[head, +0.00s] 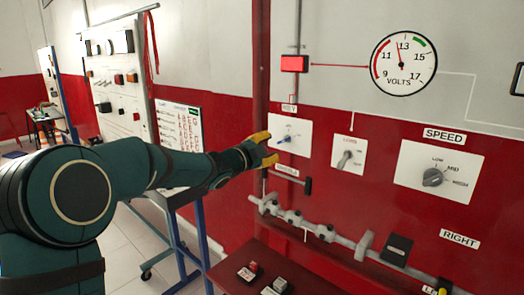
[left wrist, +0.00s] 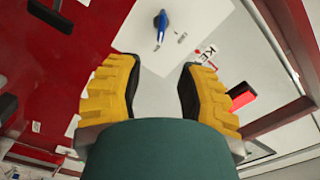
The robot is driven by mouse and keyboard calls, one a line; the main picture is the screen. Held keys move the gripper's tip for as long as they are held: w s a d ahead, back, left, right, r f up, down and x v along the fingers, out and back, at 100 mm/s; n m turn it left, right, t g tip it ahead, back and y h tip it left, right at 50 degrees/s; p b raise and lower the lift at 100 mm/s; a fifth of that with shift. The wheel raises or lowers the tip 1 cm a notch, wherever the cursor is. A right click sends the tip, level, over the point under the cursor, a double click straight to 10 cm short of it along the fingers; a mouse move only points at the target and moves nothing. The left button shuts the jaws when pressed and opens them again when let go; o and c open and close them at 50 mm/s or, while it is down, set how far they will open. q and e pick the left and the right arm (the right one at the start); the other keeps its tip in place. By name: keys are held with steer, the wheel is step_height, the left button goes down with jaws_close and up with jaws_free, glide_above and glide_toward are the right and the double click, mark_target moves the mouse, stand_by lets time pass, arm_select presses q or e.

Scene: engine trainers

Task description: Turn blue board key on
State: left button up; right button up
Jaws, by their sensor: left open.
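The blue key (head: 284,139) sits in a white plate (head: 303,129) under the KEY label on the red wall. The left wrist view shows the blue key (left wrist: 160,28) on its white plate (left wrist: 205,20), ahead of the fingertips and roughly centred between them. My left gripper (head: 267,149) has yellow fingers and is just left of the plate in the head view. The fingers are spread wide in the left wrist view (left wrist: 158,68), with nothing between them.
A grey knob (head: 347,159) on the LOADS plate and the SPEED dial (head: 432,177) are to the right. A red lamp (head: 294,64) and voltmeter (head: 403,63) are above. A grey pipe rail (head: 310,224) and dark red table (head: 290,270) are below.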

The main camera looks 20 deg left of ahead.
arm_select(q)
steer(key=shift+v, duration=1.35)
steer(key=s+d+f+n+g+y, duration=0.1)
steer(key=s+d+f+n+g, duration=0.2)
steer(key=f, duration=0.8)
steer(key=s+d+f+n+g, duration=0.2)
steer(key=s+d+f+n, duration=0.15)
steer(key=f, duration=0.85)
steer(key=s+d+f+n+g+y, duration=0.1)
steer(key=s+d+f+n+g, duration=0.2)
steer(key=f, duration=0.8)
steer(key=s+d+f+n+g, duration=0.3)
steer(key=s+f, duration=0.5)
steer(key=s, duration=0.4)
steer(key=s+d+f+n+g, duration=0.3)
steer(key=s+f, duration=0.5)
steer(key=s, duration=0.3)
steer(key=shift+s+f+n+g, duration=0.2)
steer(key=shift+s+n+g, duration=0.2)
steer(key=shift+n+g, duration=0.55)
steer(key=shift+t, duration=0.25)
